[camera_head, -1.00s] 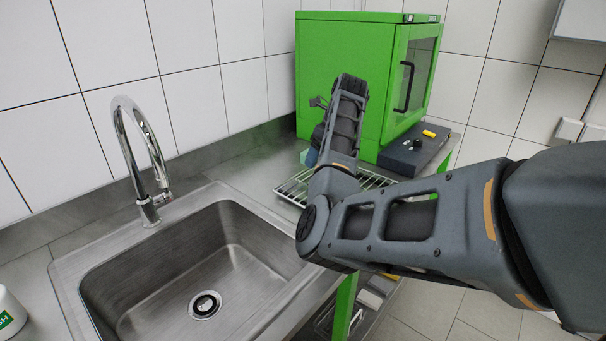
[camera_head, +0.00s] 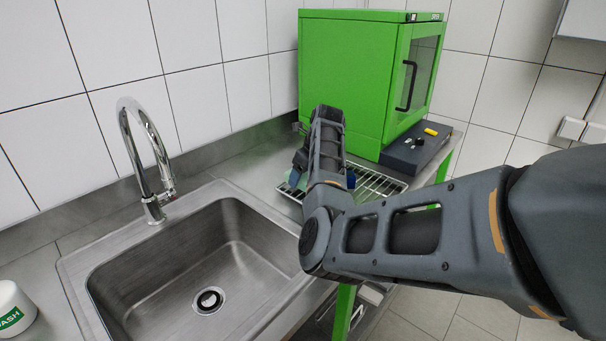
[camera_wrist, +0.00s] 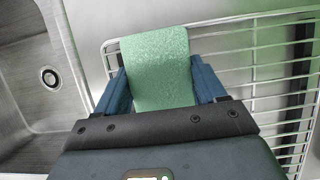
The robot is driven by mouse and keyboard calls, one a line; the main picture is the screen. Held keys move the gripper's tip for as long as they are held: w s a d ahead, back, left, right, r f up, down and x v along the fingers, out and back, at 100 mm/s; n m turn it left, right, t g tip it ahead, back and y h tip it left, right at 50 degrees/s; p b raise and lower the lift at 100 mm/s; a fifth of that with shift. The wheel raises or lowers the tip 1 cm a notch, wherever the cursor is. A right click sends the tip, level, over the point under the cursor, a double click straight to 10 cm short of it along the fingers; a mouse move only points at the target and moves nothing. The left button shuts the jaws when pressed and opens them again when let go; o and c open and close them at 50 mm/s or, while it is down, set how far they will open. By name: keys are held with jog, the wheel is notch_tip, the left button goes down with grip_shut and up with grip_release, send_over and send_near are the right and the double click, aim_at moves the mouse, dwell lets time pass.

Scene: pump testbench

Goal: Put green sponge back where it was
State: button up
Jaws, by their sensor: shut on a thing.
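The green sponge (camera_wrist: 158,62) is between the two blue fingers of my gripper (camera_wrist: 161,84) in the wrist view. My gripper is shut on it. The sponge's top end sticks out past the fingertips and overlaps the left end of the wire rack (camera_wrist: 253,62). I cannot tell whether it touches the rack or is held above it. In the head view my arm hides most of the gripper and sponge; a blue finger shows beside my arm, over the wire rack (camera_head: 374,186).
The steel sink (camera_head: 150,262) with a tall faucet (camera_head: 150,165) lies left of the rack. A green oven-like cabinet (camera_head: 350,75) and a dark box with a yellow item (camera_head: 430,132) stand behind. A white cup (camera_head: 12,308) stands at the far left.

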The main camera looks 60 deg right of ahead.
jog(key=shift+f, duration=0.1)
jog(key=o, duration=1.1)
jog(key=b+v, duration=0.1)
jog(key=v, duration=0.9)
jog(key=shift+s+r, duration=0.15)
jog(key=shift+r, duration=0.15)
jog(key=shift+v, duration=0.75)
jog(key=shift+s, duration=0.1)
